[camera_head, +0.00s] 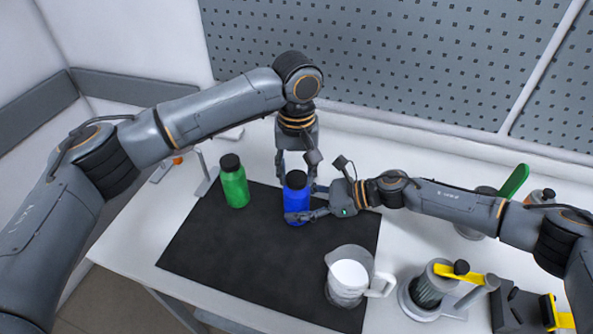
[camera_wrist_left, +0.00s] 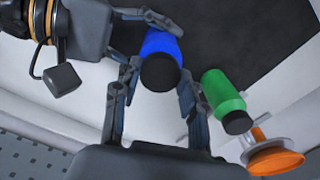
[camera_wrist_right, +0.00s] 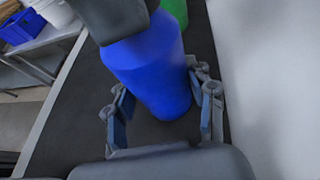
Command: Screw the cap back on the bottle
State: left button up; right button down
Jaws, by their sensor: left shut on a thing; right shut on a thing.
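The blue bottle (camera_head: 296,209) stands upright on the black mat. Its black cap (camera_head: 296,179) sits at the bottle's top; whether it is fully seated I cannot tell. My left gripper (camera_head: 297,174) reaches down from above and is shut on the cap; its fingers flank the cap in the left wrist view (camera_wrist_left: 160,74). My right gripper (camera_head: 309,202) comes in from the right and is shut around the body of the blue bottle, which fills much of the right wrist view (camera_wrist_right: 153,65).
A green bottle (camera_head: 234,187) with a black cap stands to the left on the black mat (camera_head: 230,255). A glass beaker (camera_head: 347,279) with white contents stands at the mat's front right. Lab devices (camera_head: 428,289) crowd the right side. A perforated panel (camera_head: 400,65) is behind.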

pick_arm(q)
jog(key=m, duration=0.6)
jog(key=shift+m, duration=0.3)
jog(key=m, duration=1.9)
jog(key=shift+f, duration=0.1)
jog(key=o, duration=1.4)
jog(key=shift+c, duration=0.2)
notch_tip(320, 180, up, 12)
